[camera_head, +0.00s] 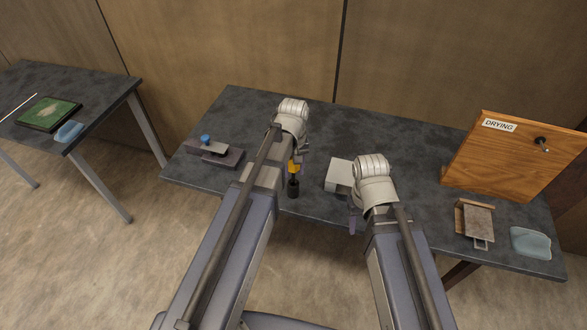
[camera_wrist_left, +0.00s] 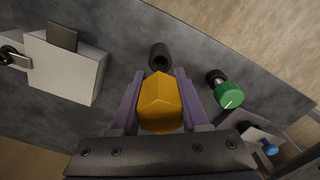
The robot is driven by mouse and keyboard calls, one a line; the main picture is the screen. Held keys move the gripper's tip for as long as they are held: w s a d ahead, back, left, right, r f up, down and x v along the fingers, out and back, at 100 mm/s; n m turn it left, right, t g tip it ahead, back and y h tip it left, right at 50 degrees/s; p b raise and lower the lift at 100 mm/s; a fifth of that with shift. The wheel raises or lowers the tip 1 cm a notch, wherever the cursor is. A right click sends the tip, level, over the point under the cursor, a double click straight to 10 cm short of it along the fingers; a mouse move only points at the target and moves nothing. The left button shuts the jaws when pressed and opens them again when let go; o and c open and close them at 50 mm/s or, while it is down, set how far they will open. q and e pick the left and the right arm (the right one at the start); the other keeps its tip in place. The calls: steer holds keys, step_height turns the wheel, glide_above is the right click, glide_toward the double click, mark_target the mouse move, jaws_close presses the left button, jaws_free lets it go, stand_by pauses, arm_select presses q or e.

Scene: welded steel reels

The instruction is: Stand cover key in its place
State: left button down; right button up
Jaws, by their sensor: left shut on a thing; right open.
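The cover key appears to be the piece with a yellow faceted handle (camera_wrist_left: 160,103) and a black round end (camera_wrist_left: 159,57). My left gripper (camera_wrist_left: 158,88) is shut on the yellow handle, a purple finger on each side. In the head view the key's black end (camera_head: 293,188) points down over the front part of the dark table; I cannot tell whether it touches the top. My right gripper (camera_head: 353,212) is open near the table's front edge, beside a pale box (camera_head: 339,174). No place for the key can be made out for certain.
A green knob (camera_wrist_left: 228,95) stands right of the key in the wrist view. A blue-knobbed fixture (camera_head: 222,158) is at the table's left. A wooden DRYING board (camera_head: 490,160), metal-plated piece (camera_head: 475,220) and blue dish (camera_head: 530,243) are right.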

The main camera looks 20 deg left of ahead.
mark_target(294, 181)
arm_select(q)
steer(key=shift+f+b, duration=2.25)
stand_by(0.3)
steer(key=shift+c, duration=1.7)
jaws_free()
steer(key=shift+r, duration=0.1)
step_height(294, 181, up, 8)
steer(key=p, duration=0.8)
steer(key=shift+f, duration=0.2)
steer(key=shift+s+d, duration=0.15)
steer(key=shift+s, duration=0.05)
steer(key=s+d+m+y, duration=0.1)
steer(key=s+d+m, duration=0.8)
steer(key=s, duration=0.4)
steer(key=shift+s+d, duration=0.35)
steer(key=shift+d, duration=0.15)
